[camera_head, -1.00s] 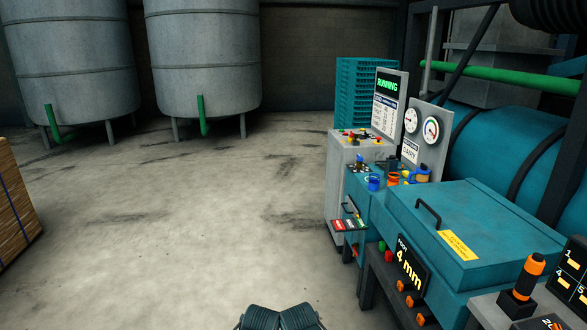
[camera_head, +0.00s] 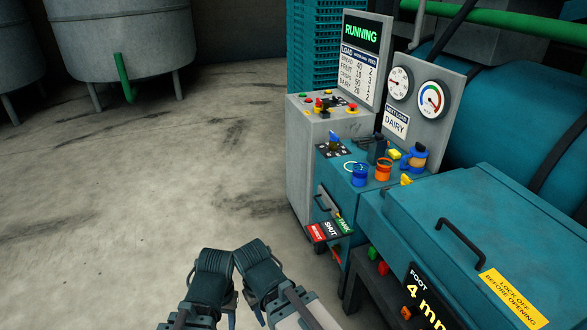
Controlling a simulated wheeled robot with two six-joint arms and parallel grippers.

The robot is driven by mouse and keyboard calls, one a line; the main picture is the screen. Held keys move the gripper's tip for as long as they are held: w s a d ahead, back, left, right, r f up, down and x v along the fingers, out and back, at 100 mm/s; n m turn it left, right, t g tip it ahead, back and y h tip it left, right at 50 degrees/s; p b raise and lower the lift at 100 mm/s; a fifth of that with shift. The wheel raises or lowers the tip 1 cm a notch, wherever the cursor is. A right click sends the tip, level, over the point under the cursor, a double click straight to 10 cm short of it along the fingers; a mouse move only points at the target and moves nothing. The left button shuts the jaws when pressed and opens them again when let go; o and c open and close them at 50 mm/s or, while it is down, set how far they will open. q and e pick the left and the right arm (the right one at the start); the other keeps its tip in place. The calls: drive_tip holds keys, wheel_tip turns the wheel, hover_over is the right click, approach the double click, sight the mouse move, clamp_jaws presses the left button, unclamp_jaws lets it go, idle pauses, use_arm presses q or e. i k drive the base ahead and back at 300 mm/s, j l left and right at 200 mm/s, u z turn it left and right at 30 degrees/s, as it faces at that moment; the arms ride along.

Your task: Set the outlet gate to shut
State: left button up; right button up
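The outlet gate's label strip (camera_head: 330,229) is on the teal machine's near-left face, with red REJECT, black SHUT and green TANK fields from left to right. A dark lever (camera_head: 323,204) sits just above the strip, its end near the TANK side; I cannot tell its exact setting. My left gripper (camera_head: 208,278) and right gripper (camera_head: 262,270) are close together at the bottom centre, left of the machine and apart from the lever. Their dark ribbed tops hide the fingers, so I cannot see whether they are open. Nothing held is visible.
A panel screen (camera_head: 361,33) reads RUNNING and a card (camera_head: 396,122) reads DAIRY. A lidded teal hopper (camera_head: 480,225) is at right. The floor at left is clear.

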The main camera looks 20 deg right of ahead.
sight(329, 204)
drive_tip(key=i, duration=1.25)
